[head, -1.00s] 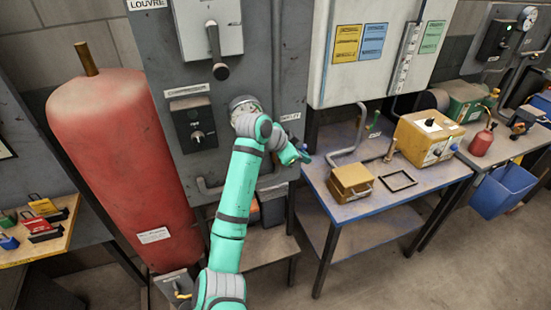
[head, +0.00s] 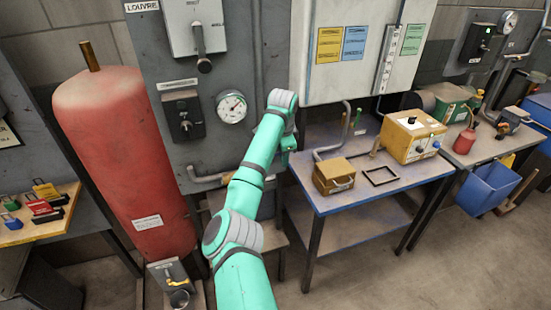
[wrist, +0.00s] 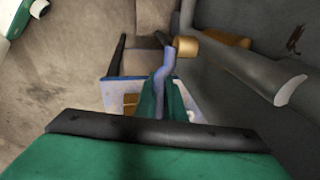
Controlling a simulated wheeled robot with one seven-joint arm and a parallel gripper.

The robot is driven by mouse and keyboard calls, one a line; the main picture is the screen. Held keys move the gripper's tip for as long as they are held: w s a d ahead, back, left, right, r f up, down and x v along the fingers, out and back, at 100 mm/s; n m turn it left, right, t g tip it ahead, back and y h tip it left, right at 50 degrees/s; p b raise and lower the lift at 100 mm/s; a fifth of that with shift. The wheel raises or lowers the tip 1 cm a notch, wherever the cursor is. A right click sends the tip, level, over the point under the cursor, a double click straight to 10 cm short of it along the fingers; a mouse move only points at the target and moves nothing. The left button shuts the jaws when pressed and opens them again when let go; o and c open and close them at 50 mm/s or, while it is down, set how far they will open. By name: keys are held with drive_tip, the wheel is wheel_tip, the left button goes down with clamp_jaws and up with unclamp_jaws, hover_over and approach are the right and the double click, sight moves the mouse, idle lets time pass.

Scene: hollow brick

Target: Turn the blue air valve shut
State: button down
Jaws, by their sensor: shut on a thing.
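The blue valve handle (wrist: 167,62) shows in the wrist view as a thin, bent blue lever, with a brass fitting (wrist: 187,47) beside its upper end. My gripper (wrist: 161,88) has its green fingers shut on the lever, one on each side. The lever runs roughly up and down in this view. In the head view my arm (head: 262,150) reaches to the right edge of the grey panel and hides the valve and most of the gripper. I cannot tell from here how far the valve is turned.
A thick grey pipe (wrist: 245,65) runs close to the right of my gripper in the wrist view. In the head view a pressure gauge (head: 231,107) is on the panel left of my arm.

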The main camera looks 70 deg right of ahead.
drive_tip(key=shift+a+f+t+y, duration=0.15)
drive_tip(key=shift+f+t+y, duration=0.35)
drive_tip(key=shift+f, duration=0.05)
drive_tip(key=shift+s, duration=0.1)
drive_tip(key=c, duration=1.8)
unclamp_jaws()
drive_tip(key=shift+c, duration=0.2)
drive_tip(key=shift+r, duration=0.15)
wheel_tip(320, 180, up, 10)
drive_tip(key=s+a, duration=0.1)
drive_tip(key=shift+s+a+r, duration=0.2)
